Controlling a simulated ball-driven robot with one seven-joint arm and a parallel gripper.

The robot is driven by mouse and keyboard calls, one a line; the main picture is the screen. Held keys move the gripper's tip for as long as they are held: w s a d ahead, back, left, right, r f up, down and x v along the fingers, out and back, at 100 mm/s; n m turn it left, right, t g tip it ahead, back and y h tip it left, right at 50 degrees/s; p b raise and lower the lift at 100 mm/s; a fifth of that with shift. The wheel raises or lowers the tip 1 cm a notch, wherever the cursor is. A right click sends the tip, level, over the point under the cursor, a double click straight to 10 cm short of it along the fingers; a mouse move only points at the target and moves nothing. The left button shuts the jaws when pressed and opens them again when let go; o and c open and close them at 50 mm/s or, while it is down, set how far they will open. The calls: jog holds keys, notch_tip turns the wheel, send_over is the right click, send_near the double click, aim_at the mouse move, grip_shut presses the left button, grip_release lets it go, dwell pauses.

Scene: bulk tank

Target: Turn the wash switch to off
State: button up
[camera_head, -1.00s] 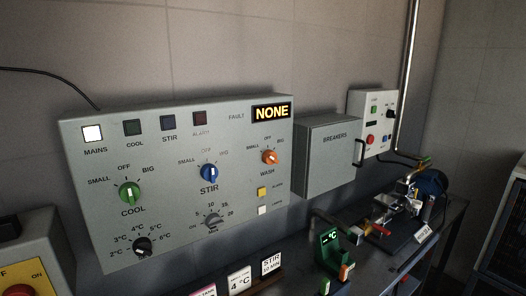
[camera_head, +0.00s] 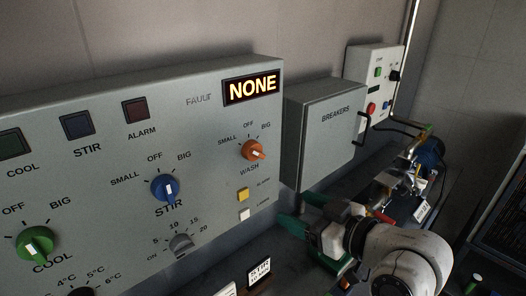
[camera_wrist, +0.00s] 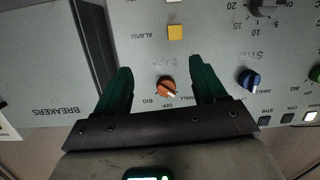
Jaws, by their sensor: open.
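The wash switch is an orange knob (camera_head: 253,150) at the right of the grey control panel, under the SMALL, OFF and BIG marks. Its bar is tilted from upper left to lower right. In the wrist view, where the labels appear inverted, the same orange knob (camera_wrist: 166,87) has its white mark slanting toward SMALL, not at OFF. My gripper (camera_wrist: 160,68) is open with its green fingers either side of the knob in that view, empty. In the head view my gripper (camera_head: 308,246) is below and right of the knob, clear of it.
The blue STIR knob (camera_head: 165,187) and green COOL knob (camera_head: 36,244) are left of the wash switch. Yellow (camera_head: 243,194) and white (camera_head: 244,213) buttons sit below it. The breaker box (camera_head: 322,140) stands right of the panel. Small cards stand below the panel.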

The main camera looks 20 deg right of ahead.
jog(key=n+t+y, duration=0.2)
send_near(260, 154)
jog(key=p+x, duration=0.2)
jog(key=x, duration=0.7)
jog(key=shift+w+a, duration=0.15)
jog(key=shift+w, duration=0.2)
jog(key=c, duration=1.1)
